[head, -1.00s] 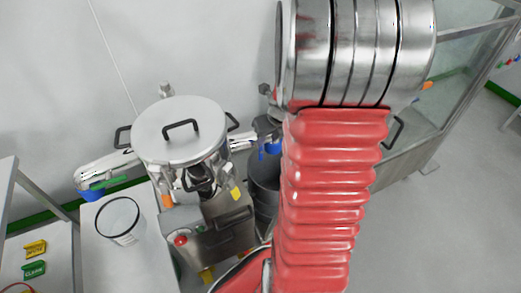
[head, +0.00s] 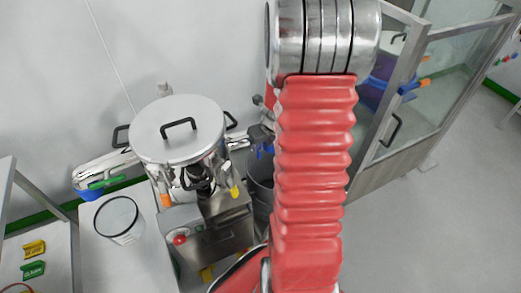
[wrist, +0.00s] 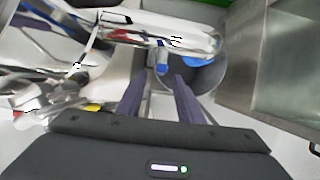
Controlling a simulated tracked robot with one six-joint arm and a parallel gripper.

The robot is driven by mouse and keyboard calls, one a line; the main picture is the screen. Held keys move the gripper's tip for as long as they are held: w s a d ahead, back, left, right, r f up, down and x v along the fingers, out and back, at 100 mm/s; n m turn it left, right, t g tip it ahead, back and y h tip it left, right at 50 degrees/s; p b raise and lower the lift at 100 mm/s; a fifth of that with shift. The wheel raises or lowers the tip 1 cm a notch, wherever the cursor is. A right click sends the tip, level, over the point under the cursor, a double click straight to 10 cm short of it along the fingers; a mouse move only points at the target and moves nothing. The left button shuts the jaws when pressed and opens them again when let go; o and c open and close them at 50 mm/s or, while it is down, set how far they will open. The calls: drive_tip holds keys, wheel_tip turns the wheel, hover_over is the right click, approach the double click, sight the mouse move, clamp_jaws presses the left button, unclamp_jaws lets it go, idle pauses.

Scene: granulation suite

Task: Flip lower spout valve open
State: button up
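The steel vessel (head: 178,145) with a flat lid stands left of my arm in the head view. A spout on its right (head: 257,137) has a blue part at its end. Another steel spout on its left has a blue end and a green handle (head: 106,182). In the wrist view, a shiny steel pipe (wrist: 165,36) carries a blue piece (wrist: 162,58); I cannot tell whether this is the lower valve's lever. My gripper (wrist: 159,80) is open and empty, with the blue piece just beyond and between its fingertips.
A dark bin (head: 259,180) stands below the right spout; it also shows in the wrist view (wrist: 205,76). A steel box (wrist: 285,65) is to the gripper's right. A glass booth (head: 440,80) stands at the right. An empty clear container (head: 118,220) sits on the left table.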

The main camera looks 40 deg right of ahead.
sight(260, 149)
drive_tip(key=shift+x, duration=3.5)
drive_tip(key=shift+c, duration=0.7)
clamp_jaws()
